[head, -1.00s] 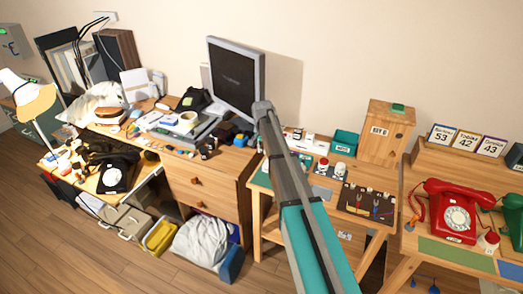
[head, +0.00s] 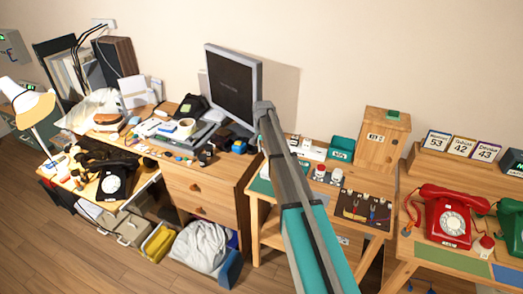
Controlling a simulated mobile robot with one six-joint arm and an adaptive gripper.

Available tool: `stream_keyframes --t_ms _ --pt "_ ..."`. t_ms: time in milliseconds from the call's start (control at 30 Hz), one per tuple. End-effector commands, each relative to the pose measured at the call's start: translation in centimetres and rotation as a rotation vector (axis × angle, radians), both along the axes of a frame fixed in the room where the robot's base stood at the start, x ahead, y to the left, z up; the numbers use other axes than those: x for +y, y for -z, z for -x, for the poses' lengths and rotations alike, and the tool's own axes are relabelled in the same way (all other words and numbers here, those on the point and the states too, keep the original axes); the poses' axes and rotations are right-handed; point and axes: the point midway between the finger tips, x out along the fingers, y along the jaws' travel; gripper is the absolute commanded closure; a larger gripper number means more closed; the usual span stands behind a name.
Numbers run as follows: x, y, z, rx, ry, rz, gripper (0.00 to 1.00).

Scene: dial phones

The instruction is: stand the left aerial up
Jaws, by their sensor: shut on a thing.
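I cannot make out an aerial, left or right, in the head view. My grey and teal arm rises from the lower right to a grey joint in front of the desk area, beside the monitor (head: 232,85). My gripper does not show, and neither does anything it may hold.
A red dial phone (head: 449,214) stands on the right table, with a green phone (head: 512,217) partly cut off beside it. A black dial phone (head: 113,183) is on the left. A wooden box (head: 382,140) stands behind a dark tool board (head: 363,205). The left desk is cluttered.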

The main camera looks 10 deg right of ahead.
Motion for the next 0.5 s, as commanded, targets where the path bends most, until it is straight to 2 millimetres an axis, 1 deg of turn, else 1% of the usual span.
stream_keyframes --t_ms 333,500 --pt "-0.05 -0.03 -0.05 0.0 0.0 0.0 0.92" --pt "-0.32 -0.26 -0.45 0.0 0.0 0.0 0.91"
